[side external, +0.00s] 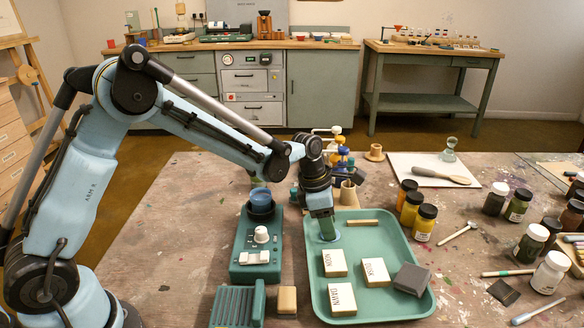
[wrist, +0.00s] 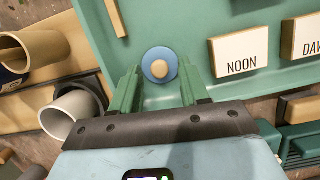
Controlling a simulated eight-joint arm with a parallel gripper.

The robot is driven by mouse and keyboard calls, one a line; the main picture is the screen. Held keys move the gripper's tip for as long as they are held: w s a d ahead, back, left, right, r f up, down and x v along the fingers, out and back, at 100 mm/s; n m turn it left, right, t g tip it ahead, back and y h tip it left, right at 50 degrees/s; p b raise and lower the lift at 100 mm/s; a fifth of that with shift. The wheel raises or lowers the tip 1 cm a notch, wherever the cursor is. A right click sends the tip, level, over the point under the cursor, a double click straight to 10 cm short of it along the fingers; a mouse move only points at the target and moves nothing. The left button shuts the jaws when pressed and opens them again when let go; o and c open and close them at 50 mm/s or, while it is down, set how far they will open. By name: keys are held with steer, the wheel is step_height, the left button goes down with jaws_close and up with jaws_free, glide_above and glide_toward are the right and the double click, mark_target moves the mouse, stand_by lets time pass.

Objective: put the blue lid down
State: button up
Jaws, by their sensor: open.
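The blue lid (wrist: 160,66), a round disc with a pale wooden knob, lies on the green tray (wrist: 182,22) in the wrist view. My gripper (wrist: 160,76) is open, its two green fingers on either side of the lid with gaps showing. In the side view my gripper (side external: 328,230) points down low over the back left part of the tray (side external: 395,243). A little of the lid (side external: 331,238) shows at the fingertips there; the rest is hidden.
Tiles marked NOON (side external: 334,263), DUSK (side external: 375,272) and DAWN (side external: 341,299) and a dark grey block (side external: 412,279) lie on the tray. A wooden stick (side external: 349,222) lies behind.

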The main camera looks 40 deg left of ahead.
steer(key=v, duration=1.2)
steer(key=s+a+m+t+y, duration=0.1)
steer(key=s+a+m+t, duration=0.1)
steer(key=s+m, duration=0.6)
steer(key=s+a+m+t+y, duration=0.1)
steer(key=s+a+m+t, duration=0.2)
steer(key=s+m, duration=0.6)
steer(key=shift+r+m, duration=0.45)
steer(key=shift+m, duration=4.25)
